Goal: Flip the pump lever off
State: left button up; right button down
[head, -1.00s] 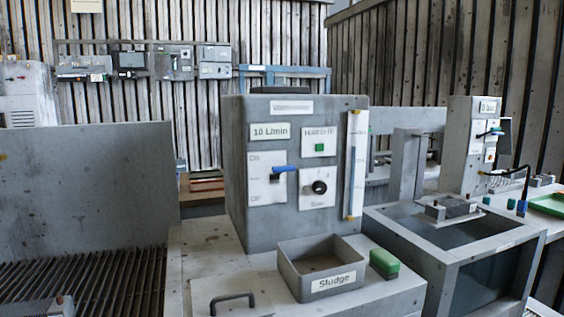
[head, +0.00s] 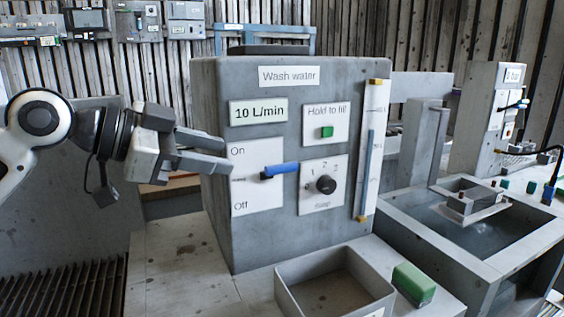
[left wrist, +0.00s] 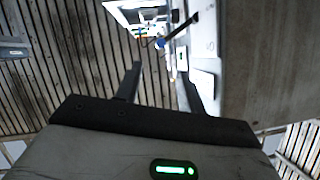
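The pump lever (head: 281,169) is a blue handle on a dark pivot, on a white plate (head: 256,194) marked On above and Off below. It points right, roughly level and slightly raised, on the front of the grey wash water box (head: 222,88). My left gripper (head: 231,156) is just left of the lever, by the plate's upper left edge, not touching the handle. Its two fingers stand apart and empty; the gap also shows in the left wrist view (left wrist: 162,88). There, a dark rod with a blue end shows beyond them; I cannot tell whether it is the lever. My right gripper is out of view.
Right of the lever are a black knob (head: 326,185) and a green button (head: 327,132). A blue-marked gauge strip (head: 368,160) runs down the box's right side. Below stand an open grey bin (head: 289,293) and a green block (head: 414,284). A water tank (head: 398,243) stands to the right.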

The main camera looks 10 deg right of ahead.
aim_at(284, 168)
pick_arm(q)
jog(key=p+x, duration=0.1)
jog(key=x, duration=1.2)
jog(key=shift+d+p, duration=0.1)
jog(key=shift+p, duration=0.3)
jog(key=shift+f, duration=0.1)
grip_shut()
